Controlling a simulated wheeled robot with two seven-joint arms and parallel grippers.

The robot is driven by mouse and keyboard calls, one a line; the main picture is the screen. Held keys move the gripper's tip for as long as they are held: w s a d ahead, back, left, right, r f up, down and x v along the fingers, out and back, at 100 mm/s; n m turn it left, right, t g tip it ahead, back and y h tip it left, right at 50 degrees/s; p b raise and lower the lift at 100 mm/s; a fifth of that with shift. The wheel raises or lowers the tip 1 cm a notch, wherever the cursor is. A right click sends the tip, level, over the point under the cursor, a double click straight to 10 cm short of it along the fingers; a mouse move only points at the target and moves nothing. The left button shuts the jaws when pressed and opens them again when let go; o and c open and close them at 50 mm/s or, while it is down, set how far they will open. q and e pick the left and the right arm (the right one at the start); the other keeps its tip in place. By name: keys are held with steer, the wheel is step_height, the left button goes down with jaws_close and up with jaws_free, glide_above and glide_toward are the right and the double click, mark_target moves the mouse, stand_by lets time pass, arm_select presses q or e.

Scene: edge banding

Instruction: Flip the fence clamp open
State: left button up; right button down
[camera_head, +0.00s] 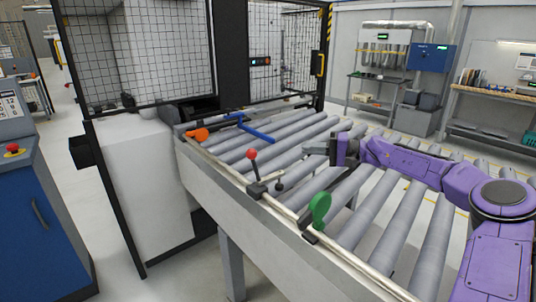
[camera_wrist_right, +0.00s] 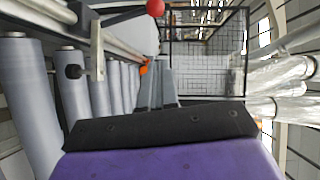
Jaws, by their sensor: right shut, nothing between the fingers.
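A clamp with a red ball knob (camera_head: 252,155) stands on the fence rail (camera_head: 225,165) along the near side of the roller conveyor. Its lever points up from a dark base, and a small black-tipped arm (camera_head: 279,185) reaches over the rollers. The red knob (camera_wrist_right: 155,7) is at the top edge of the right wrist view, with a pale bracket (camera_wrist_right: 97,50) and black tip (camera_wrist_right: 73,72) to its left. My right gripper (camera_head: 308,149) is shut and empty above the rollers, to the right of the red knob and apart from it. My left gripper is out of view.
A green handle (camera_head: 320,207) stands nearer on the same rail, and an orange knob (camera_head: 198,134) sits farther along. A blue bar (camera_head: 250,129) lies across the far rollers. A mesh guard (camera_head: 135,50) rises behind. The near rollers (camera_head: 395,225) are bare.

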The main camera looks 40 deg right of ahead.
steer(key=s+a+p+x, duration=0.1)
steer(key=x, duration=0.5)
steer(key=a+p+x, duration=0.1)
steer(key=p+x, duration=0.1)
steer(key=x, duration=0.5)
steer(key=shift+s+f, duration=0.25)
steer(key=shift+s, duration=0.15)
